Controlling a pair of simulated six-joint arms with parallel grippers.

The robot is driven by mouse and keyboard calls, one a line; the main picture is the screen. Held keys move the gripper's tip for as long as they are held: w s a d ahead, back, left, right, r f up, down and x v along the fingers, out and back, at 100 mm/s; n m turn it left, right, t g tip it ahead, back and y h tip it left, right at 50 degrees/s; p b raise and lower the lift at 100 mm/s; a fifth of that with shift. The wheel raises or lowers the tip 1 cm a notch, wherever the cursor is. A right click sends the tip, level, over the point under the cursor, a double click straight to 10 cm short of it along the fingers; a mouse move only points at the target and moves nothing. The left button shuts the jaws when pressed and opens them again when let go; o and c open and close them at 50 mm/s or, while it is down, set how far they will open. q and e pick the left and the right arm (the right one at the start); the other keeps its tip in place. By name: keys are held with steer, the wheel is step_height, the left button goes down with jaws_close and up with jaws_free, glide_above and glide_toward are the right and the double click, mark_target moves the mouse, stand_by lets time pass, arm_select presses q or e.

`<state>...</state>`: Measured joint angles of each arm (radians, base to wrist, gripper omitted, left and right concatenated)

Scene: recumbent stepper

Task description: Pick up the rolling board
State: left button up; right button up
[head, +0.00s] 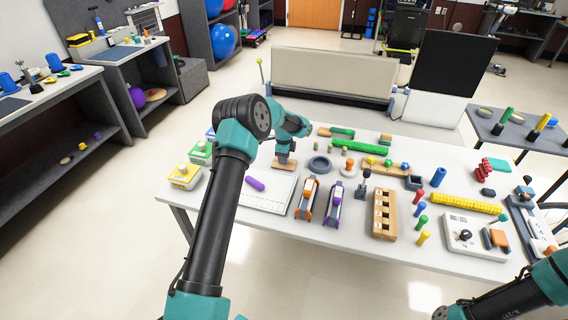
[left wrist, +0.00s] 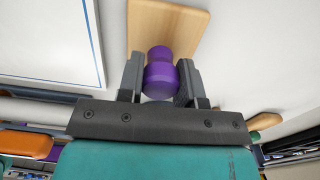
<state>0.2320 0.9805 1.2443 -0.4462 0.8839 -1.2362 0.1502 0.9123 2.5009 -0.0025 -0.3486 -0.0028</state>
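The rolling board is a flat light wooden board (head: 286,164) with a purple knob standing on it. It is at the left part of the white table in the head view. In the left wrist view the wooden board (left wrist: 165,28) shows beyond my fingers, and the purple knob (left wrist: 160,72) sits between them. My left gripper (head: 284,157) (left wrist: 160,85) is over the board, its fingers against both sides of the knob. I cannot tell whether the board touches the table. My right gripper is out of view; only part of that arm shows at the lower right.
A white tray (head: 262,203) with a purple piece lies just in front of the board. A grey ring (head: 319,164), orange and purple clamp-like tools (head: 306,199) and a green ribbed roller (head: 362,146) are to the right. Yellow and green button boxes (head: 186,176) stand left.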

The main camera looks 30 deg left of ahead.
arm_select(q)
steer(key=c, duration=0.4)
steer(key=shift+r, duration=0.1)
steer(key=shift+c, duration=0.2)
steer(key=shift+r, duration=1.6)
steer(key=s+d, duration=0.2)
steer(key=s, duration=0.2)
steer(key=s+d+r, duration=0.1)
steer(key=s+d, duration=0.2)
steer(key=s, duration=0.2)
steer(key=s+d, duration=0.3)
steer(key=s, duration=0.1)
steer(key=shift+s+d+r, duration=0.15)
steer(key=shift+s+r, duration=0.15)
steer(key=shift+s, duration=0.05)
